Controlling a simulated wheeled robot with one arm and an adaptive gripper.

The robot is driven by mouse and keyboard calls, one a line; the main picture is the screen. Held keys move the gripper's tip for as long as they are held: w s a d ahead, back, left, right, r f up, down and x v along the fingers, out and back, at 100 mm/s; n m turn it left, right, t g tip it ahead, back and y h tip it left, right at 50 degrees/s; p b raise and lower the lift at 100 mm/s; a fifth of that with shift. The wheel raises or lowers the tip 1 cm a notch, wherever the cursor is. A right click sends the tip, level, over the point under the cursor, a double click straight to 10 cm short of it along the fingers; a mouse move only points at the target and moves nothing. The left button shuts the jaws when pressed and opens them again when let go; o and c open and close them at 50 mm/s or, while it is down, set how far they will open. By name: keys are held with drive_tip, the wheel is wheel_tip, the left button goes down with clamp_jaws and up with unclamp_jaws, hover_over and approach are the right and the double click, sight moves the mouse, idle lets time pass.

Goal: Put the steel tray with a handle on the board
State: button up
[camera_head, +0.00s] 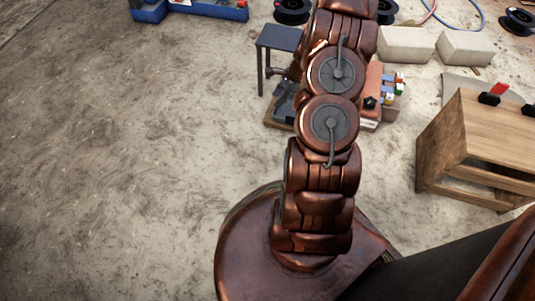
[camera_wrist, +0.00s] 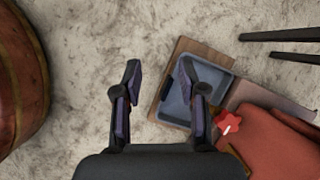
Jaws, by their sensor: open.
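The steel tray (camera_wrist: 176,105) is a grey-blue, square-cornered shallow tray in the wrist view. It overlaps the brown wooden board (camera_wrist: 207,51), whose edge shows beyond it; whether it rests flat there I cannot tell. My gripper (camera_wrist: 160,66) is open, its two dark fingers apart with bare floor between them. The right finger covers part of the tray in the picture; no grip shows, and contact cannot be told. The tray's handle is not clear.
The red crusher body (camera_wrist: 275,140) with a red knob (camera_wrist: 228,121) stands right of the tray. A small dark table (camera_head: 281,38) is behind it. A wooden stand (camera_head: 470,135) is at right, with pale blocks (camera_head: 405,45) farther back. The left floor is clear.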

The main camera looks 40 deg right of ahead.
drive_tip(key=s+a+r+n+g, duration=0.1)
drive_tip(key=s+a+r+n, duration=0.25)
drive_tip(key=a+r, duration=0.4)
drive_tip(key=s+a+r+n+g, duration=0.2)
drive_tip(key=a+r+n, duration=0.35)
drive_tip(key=a, duration=0.35)
drive_tip(key=s+a+r+n+g, duration=0.15)
drive_tip(key=a+r+n, duration=0.25)
drive_tip(key=a+r, duration=0.4)
drive_tip(key=s+a+r+n+h, duration=0.1)
drive_tip(key=s+a+r+n, duration=0.1)
drive_tip(key=s, duration=0.6)
drive_tip(key=s+a+r+n+g+h, duration=0.1)
drive_tip(key=s+a+r+n, duration=0.1)
drive_tip(key=s+n, duration=0.3)
drive_tip(key=s+a+r+n+g+h, duration=0.1)
drive_tip(key=s+r+n, duration=0.3)
drive_tip(key=s, duration=0.7)
drive_tip(key=shift+a+r+h, duration=0.25)
drive_tip(key=shift+a+h, duration=0.05)
drive_tip(key=shift+a, duration=0.3)
